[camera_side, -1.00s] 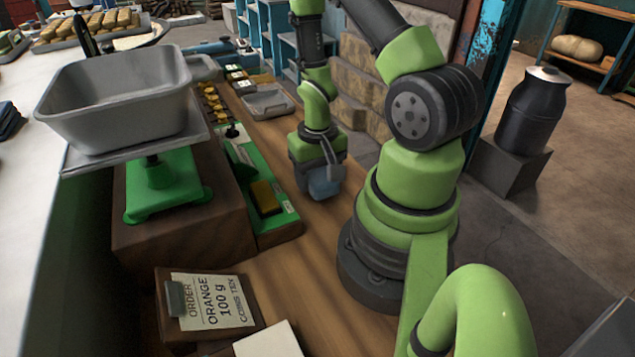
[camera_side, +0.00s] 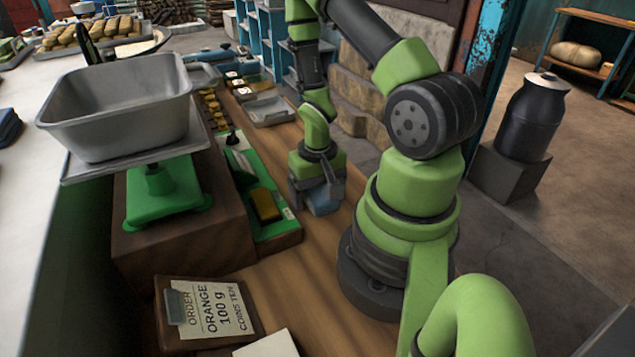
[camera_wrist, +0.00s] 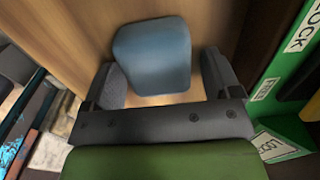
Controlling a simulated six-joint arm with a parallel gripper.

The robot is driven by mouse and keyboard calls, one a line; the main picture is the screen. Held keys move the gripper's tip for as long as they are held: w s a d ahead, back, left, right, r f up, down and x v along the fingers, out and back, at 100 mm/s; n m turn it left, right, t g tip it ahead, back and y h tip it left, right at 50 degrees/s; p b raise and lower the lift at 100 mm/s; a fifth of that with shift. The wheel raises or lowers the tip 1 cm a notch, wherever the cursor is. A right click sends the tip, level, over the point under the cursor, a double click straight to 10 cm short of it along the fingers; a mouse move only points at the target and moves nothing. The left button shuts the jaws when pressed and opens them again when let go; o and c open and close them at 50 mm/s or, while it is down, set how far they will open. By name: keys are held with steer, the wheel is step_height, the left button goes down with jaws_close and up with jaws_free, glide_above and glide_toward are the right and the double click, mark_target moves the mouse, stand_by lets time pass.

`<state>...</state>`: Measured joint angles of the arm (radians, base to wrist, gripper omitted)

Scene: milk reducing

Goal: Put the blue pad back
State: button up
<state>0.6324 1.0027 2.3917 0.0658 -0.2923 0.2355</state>
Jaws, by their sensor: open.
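The blue pad (camera_side: 323,202) is at the wooden bench top, right of the green strip. It fills the middle of the wrist view (camera_wrist: 152,55), with wood around it. My gripper (camera_side: 321,194) points down just over it. In the wrist view the jaws (camera_wrist: 160,75) are open, one finger on each side of the pad's near part. A gap shows at the right finger; the left finger is very close to the pad, and I cannot tell whether they touch.
The green strip (camera_side: 283,236) with a yellow-brown block (camera_side: 264,205) lies close left of my gripper. A scale with a grey pan (camera_side: 120,105) stands further left. An order board (camera_side: 208,310) is at the front. Bare wood (camera_side: 285,277) lies between.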

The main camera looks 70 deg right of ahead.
step_height(320, 180, up, 12)
step_height(320, 180, up, 10)
steer(key=n+t, duration=0.2)
steer(key=t, duration=0.1)
glide_above(318, 188)
steer(key=w+a, duration=0.3)
steer(key=a, duration=0.3)
steer(key=s+a+r+n+t+y, duration=0.2)
steer(key=s+a+r+n+t, duration=0.1)
steer(key=a+r, duration=0.6)
steer(key=shift+s+t, duration=0.6)
steer(key=shift+s, duration=0.4)
